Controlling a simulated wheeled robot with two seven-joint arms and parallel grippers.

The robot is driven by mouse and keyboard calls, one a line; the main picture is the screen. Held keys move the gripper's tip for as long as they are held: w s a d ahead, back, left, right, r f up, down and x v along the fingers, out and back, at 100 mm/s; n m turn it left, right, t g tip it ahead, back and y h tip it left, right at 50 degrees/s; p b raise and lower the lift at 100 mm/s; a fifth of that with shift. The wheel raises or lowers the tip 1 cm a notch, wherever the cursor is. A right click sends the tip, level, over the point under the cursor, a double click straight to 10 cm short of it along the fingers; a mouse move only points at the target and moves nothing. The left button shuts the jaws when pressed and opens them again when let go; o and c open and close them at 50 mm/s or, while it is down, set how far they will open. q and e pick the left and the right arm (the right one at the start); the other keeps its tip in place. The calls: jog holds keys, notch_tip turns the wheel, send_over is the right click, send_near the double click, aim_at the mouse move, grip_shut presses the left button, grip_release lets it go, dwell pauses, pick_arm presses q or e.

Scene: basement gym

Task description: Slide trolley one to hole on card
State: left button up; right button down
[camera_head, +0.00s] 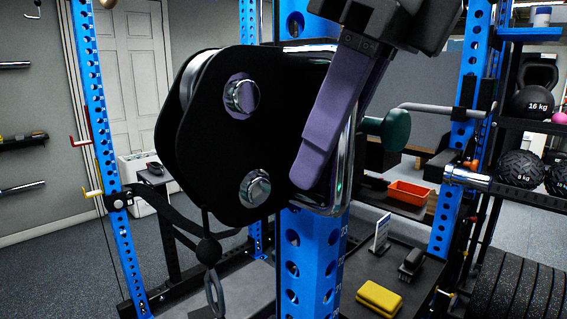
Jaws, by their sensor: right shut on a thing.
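Trolley one (225,140), a black-plated pulley block with two chrome bolts, rides on a blue upright (308,262) with a column of holes. A chrome bar (347,165) wraps the upright at its right side. A dark green knob (392,130) sticks out to the right. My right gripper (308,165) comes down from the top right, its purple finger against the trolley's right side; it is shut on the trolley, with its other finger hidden. A small white card (381,232) stands on the platform below; its writing is too small to read. My left gripper is not in view.
A cord with a black ball (209,251) and a carabiner hangs below the trolley. A yellow block (379,298), a dark brush-like object (411,262) and an orange tray (409,193) are lower right. Other blue uprights (96,110) and a ball rack (520,150) flank the space.

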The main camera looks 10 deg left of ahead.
jog(key=shift+r, duration=0.1)
jog(key=c, duration=1.9)
grip_release()
pick_arm(q)
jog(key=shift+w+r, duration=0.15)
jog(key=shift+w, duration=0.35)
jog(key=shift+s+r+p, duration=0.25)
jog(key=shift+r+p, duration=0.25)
jog(key=shift+p, duration=0.05)
pick_arm(e)
jog(key=v, duration=1)
jog(key=shift+d+r, duration=0.1)
jog(key=shift+d, duration=0.05)
